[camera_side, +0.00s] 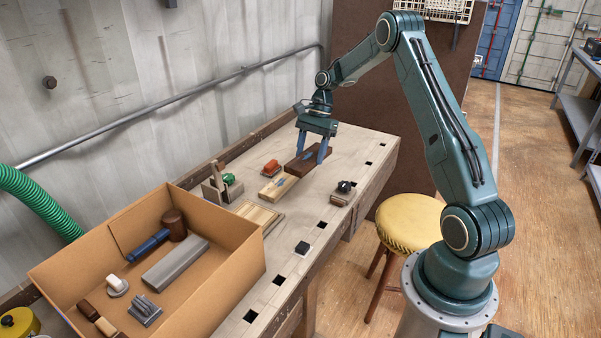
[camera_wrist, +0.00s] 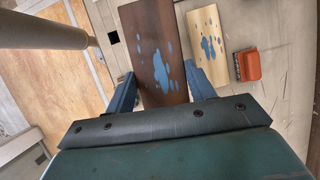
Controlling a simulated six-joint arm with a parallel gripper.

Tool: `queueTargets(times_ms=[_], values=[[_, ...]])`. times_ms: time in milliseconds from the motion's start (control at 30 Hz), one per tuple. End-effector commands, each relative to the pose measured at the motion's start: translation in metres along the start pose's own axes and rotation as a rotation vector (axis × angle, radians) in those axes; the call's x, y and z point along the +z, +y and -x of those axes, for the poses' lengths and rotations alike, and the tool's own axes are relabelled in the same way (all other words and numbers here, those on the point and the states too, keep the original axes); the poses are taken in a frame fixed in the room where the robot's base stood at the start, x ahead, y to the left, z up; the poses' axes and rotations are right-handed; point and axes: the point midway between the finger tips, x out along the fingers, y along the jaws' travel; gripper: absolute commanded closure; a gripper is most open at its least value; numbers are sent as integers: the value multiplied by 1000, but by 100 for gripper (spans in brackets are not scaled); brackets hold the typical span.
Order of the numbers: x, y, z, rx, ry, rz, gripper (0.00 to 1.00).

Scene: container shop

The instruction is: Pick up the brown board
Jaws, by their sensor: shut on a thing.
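The brown board (camera_wrist: 152,42) is a dark flat plank with blue paint splotches on it. My gripper (camera_wrist: 162,88) is shut on it, with one blue finger on each long side in the wrist view. In the side view the brown board (camera_side: 301,164) is at the far part of the workbench, under my gripper (camera_side: 312,158). I cannot tell whether the board touches the bench or is slightly above it.
A pale board (camera_wrist: 207,44) with blue splotches lies beside it, near an orange-red block (camera_wrist: 248,65). A vise-like tool (camera_side: 222,184), a dark-knobbed block (camera_side: 343,193) and a cardboard box (camera_side: 190,262) of items share the workbench (camera_side: 310,216). A yellow stool (camera_side: 410,218) stands right.

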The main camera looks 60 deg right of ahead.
Motion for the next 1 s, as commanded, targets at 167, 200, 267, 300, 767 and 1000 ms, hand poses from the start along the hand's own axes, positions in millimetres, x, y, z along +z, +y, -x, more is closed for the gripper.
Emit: queueTargets(times_ms=[167,200,267,300,767,1000], values=[[14,-1,37,-5,3,1,71],[17,0,43,-3,2,1,71],[20,-1,51,-3,2,1,71],[22,-1,54,-2,1,1,71],[30,0,72,0,1,0,71],[30,0,72,0,1,0,71]])
